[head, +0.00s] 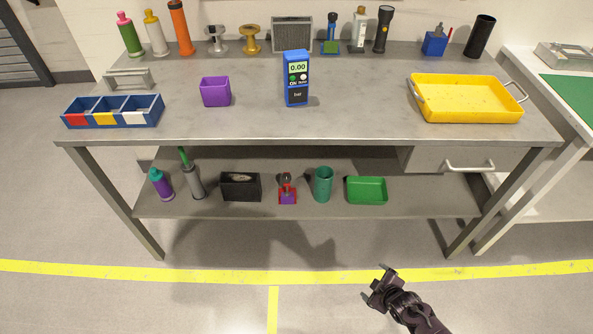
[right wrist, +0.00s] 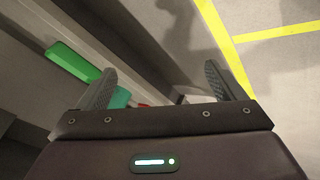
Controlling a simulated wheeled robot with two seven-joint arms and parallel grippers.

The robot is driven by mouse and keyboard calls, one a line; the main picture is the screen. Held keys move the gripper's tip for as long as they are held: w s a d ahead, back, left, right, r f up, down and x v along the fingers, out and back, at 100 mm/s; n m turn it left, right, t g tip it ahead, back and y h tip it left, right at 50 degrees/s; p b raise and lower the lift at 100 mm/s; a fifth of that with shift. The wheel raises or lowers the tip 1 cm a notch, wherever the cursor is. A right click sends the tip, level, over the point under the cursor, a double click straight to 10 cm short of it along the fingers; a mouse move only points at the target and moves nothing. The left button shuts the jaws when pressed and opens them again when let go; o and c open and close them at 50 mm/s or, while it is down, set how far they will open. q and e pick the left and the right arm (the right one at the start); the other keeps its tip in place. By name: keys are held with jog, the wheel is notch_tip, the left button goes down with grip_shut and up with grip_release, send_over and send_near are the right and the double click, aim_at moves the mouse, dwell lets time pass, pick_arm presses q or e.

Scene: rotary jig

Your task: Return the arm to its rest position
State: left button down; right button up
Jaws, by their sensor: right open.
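My right gripper (head: 378,284) is at the bottom of the head view, right of the middle. It is in front of the workbench and over the floor, apart from everything. In the right wrist view its two fingers (right wrist: 165,85) are spread wide with nothing between them held. The arm comes in from the bottom edge of the head view. My left gripper does not show in either view.
The grey workbench (head: 350,100) carries a blue gauge (head: 297,80), a purple bin (head: 215,92), a yellow tray (head: 465,117) and a three-part organizer (head: 112,123). Its lower shelf (head: 420,205) holds a green tray (head: 367,190) and a teal cup (head: 323,184). The floor in front is clear.

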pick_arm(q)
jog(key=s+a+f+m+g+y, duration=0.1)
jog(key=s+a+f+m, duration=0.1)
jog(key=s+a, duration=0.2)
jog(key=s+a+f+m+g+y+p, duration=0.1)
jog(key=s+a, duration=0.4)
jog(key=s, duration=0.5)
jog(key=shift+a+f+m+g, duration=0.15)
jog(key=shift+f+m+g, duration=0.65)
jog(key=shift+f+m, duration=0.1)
pick_arm(e)
jog(key=s+f+m+g, duration=0.2)
jog(key=s+f+m, duration=0.1)
jog(key=s, duration=0.8)
jog(key=s+a+f+m+g+h, duration=0.1)
jog(key=s+f+m+g, duration=0.1)
jog(key=s, duration=0.9)
jog(key=s+f+m+g, duration=0.2)
jog(key=s+f+m, duration=0.2)
jog(key=s, duration=0.8)
notch_tip(320, 180, down, 2)
jog(key=shift+a+f+g+h, duration=0.1)
jog(key=shift+a+g+h, duration=0.25)
jog(key=shift+g+h, duration=0.05)
